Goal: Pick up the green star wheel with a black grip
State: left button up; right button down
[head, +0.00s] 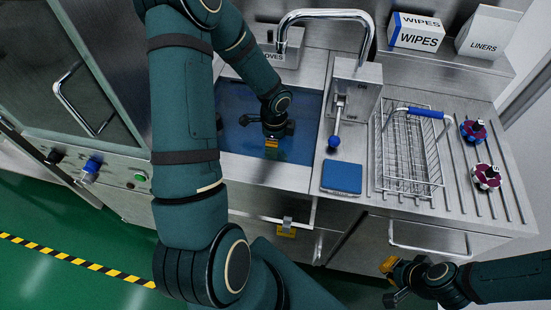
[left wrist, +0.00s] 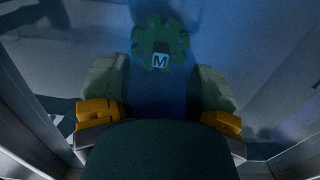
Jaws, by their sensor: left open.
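The green star wheel (left wrist: 178,52) shows in the left wrist view, toothed around its rim, with a black grip marked "M". It lies under bluish water or a blue sheet of shadow in the sink (head: 240,140), straight ahead of my left gripper (left wrist: 160,98). That gripper is open, its fingers apart on either side and nothing between them. In the head view my left gripper (head: 271,146) points down into the sink and the wheel is hidden there. My right gripper (head: 388,281) is open and empty, out in front of the counter at lower right.
A wire basket (head: 410,155) with a blue handle stands right of the sink. Two dark wheels (head: 473,131) (head: 486,176) lie on the ribbed drainboard. A blue-knobbed lever (head: 334,142), blue pad (head: 342,177) and tap (head: 325,16) border the sink.

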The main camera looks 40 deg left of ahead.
pick_arm(q)
notch_tip(320, 180, down, 5)
jog(key=shift+w+d+f+b, duration=0.1)
jog(key=shift+f+b, duration=0.05)
jog(key=shift+b, duration=0.85)
grip_shut()
